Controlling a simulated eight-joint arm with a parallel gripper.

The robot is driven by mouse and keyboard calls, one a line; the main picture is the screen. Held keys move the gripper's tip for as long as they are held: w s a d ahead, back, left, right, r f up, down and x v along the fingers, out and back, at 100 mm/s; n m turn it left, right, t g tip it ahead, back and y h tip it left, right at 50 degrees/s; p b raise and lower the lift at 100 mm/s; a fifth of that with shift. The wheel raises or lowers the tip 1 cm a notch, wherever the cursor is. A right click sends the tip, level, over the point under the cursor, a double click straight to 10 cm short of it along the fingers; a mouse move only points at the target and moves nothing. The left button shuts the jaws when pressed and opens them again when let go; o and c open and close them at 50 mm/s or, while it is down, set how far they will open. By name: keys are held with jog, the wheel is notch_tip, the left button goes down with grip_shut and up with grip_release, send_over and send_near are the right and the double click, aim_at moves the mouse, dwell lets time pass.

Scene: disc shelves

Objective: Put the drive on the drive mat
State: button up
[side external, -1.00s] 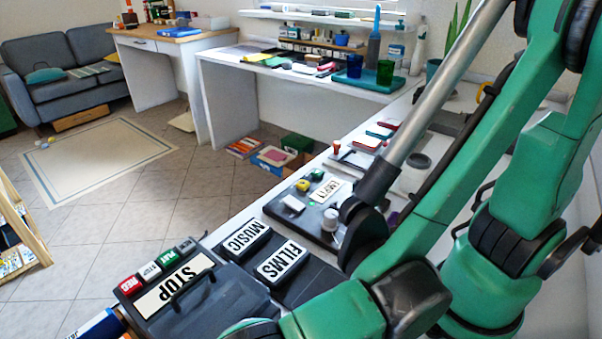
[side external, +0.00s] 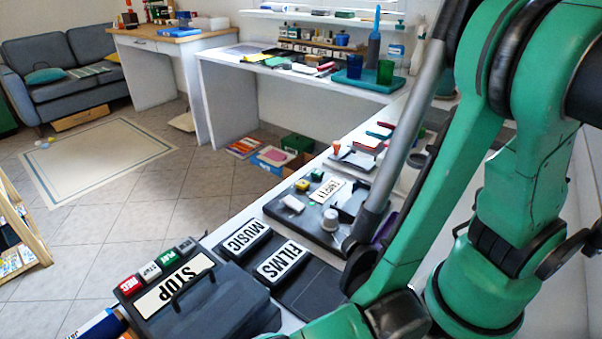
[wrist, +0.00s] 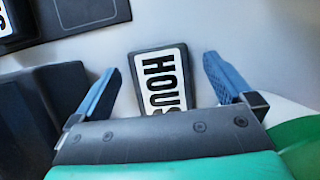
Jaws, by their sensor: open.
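A dark drive (wrist: 161,80) with a white label reading "HOUS", the rest cut off by my gripper, lies on the pale surface in the wrist view. My gripper (wrist: 161,64) is open, with one blue finger on each side of the drive and visible space between. The side external view does not show the gripper or this drive. The dark mat (side external: 316,294) there bears the MUSIC drive (side external: 241,237) and the FILMS drive (side external: 283,262), with a bare square beside FILMS. A dark corner with a bare square (wrist: 85,12), apparently the mat, shows at the wrist view's upper left.
A dark box labelled STOP (side external: 222,303) with a raised handle stands left of the mat. A dark tray (side external: 322,228) with small items and an EMPTY label lies behind it. In the wrist view a dark block (wrist: 45,105) stands close to the left finger.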

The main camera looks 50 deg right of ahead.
jog(key=shift+f, duration=0.1)
jog(key=shift+c, duration=1.1)
grip_shut()
